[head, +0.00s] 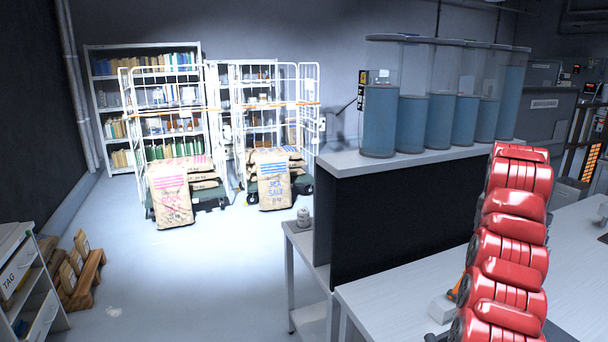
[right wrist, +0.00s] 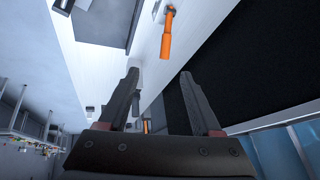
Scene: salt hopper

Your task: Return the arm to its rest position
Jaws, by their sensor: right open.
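My right gripper (right wrist: 159,76) shows in the right wrist view with its two dark fingers spread apart and nothing between them. It hangs near a white tabletop (right wrist: 98,52) and a dark panel. My red arm rises at the right of the head view, bent in a stack of segments over the white table (head: 385,300); its gripper does not show there. My left gripper and left arm are in neither view.
An orange-handled tool (right wrist: 166,38) is close beyond the right fingers. Clear hoppers with blue contents (head: 428,120) stand on a dark-sided counter (head: 405,205). Sacks (head: 171,195) lean at white roll cages (head: 215,125). The floor (head: 190,270) at left centre is mostly clear.

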